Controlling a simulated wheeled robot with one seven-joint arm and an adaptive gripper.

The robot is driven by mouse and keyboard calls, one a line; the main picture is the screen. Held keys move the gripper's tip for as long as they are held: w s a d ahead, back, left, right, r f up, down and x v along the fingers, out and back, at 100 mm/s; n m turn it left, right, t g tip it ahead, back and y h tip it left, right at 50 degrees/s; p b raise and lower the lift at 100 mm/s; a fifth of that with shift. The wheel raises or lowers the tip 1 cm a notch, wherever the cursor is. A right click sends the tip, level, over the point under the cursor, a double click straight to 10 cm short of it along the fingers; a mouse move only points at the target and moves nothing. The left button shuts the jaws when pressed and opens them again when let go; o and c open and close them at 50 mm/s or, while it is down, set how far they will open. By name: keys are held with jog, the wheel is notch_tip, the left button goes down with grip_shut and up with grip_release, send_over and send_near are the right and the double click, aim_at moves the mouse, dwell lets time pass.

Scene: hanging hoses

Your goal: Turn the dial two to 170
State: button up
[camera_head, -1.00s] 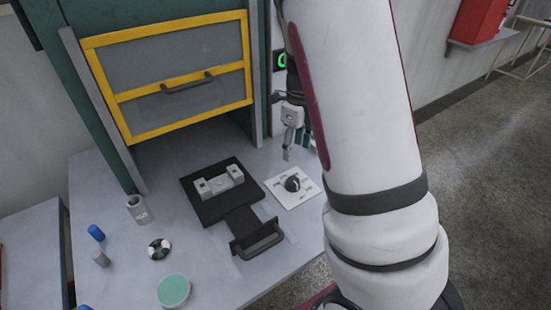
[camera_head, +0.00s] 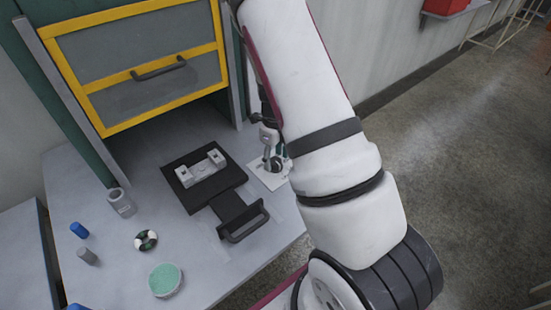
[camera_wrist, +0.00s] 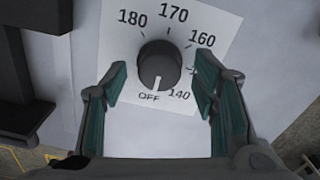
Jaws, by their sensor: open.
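The black dial (camera_wrist: 157,62) sits on a white plate (camera_wrist: 118,22) marked 180, 170, 160, 140 and OFF, with another mark partly hidden at the right. The white pointer line is at the lower side, between OFF and 140 and nearer OFF. My gripper (camera_wrist: 162,84) is open, its green-lined fingers to the left and right of the dial, with gaps between them and it. In the head view, my gripper (camera_head: 274,160) is over the white plate (camera_head: 261,179) and mostly hides the dial.
Left of the plate is a black fixture (camera_head: 180,186) with a grey block (camera_head: 203,166) and a black handle (camera_head: 246,222). A grey cup (camera_head: 121,203), a ring (camera_head: 145,240) and a green round dish (camera_head: 165,280) stand further left. A yellow-framed sash (camera_head: 150,70) is behind.

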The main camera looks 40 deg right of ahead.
jog(key=shift+f, duration=0.45)
jog(key=c, duration=1.2)
jog(key=shift+o, duration=0.2)
